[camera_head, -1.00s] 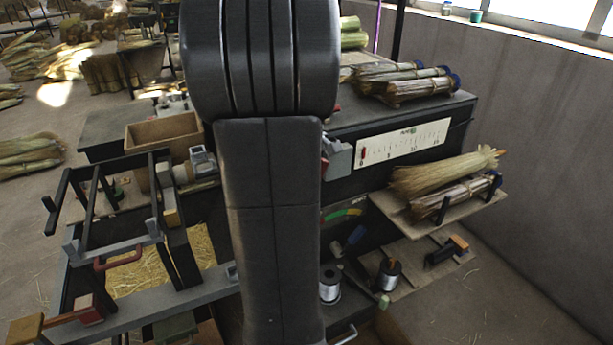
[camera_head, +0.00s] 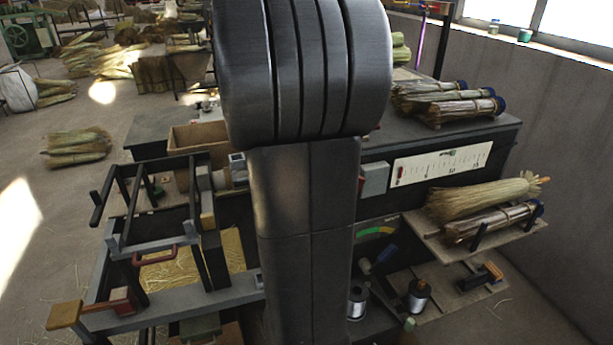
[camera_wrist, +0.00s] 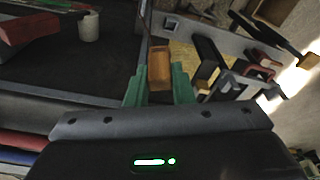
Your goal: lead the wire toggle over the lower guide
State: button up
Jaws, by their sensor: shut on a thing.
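In the wrist view, the two green fingers of my gripper (camera_wrist: 159,88) are shut on a small wooden block, which looks like the wire toggle (camera_wrist: 160,64). Its orange-brown end stands out beyond the fingers. In the head view, my dark arm stands across the middle and hides the gripper and toggle. Two wire spools, one (camera_head: 357,301) beside my arm and one (camera_head: 418,295) on a low board, show at the lower right. I cannot pick out the lower guide for certain in either view.
A grey metal frame (camera_head: 160,243) with dark bars stands left of my arm, above a straw-filled bin. A low arm with a wooden handle (camera_head: 66,314) juts out at the lower left. Broom bundles (camera_head: 480,203) lie on a side board at right. Open floor lies further left.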

notch_tip(320, 180, down, 22)
jog(key=a+b, duration=0.2)
jog(key=b, duration=1.2)
jog(key=shift+a+b, duration=0.25)
jog(key=shift+b, duration=0.1)
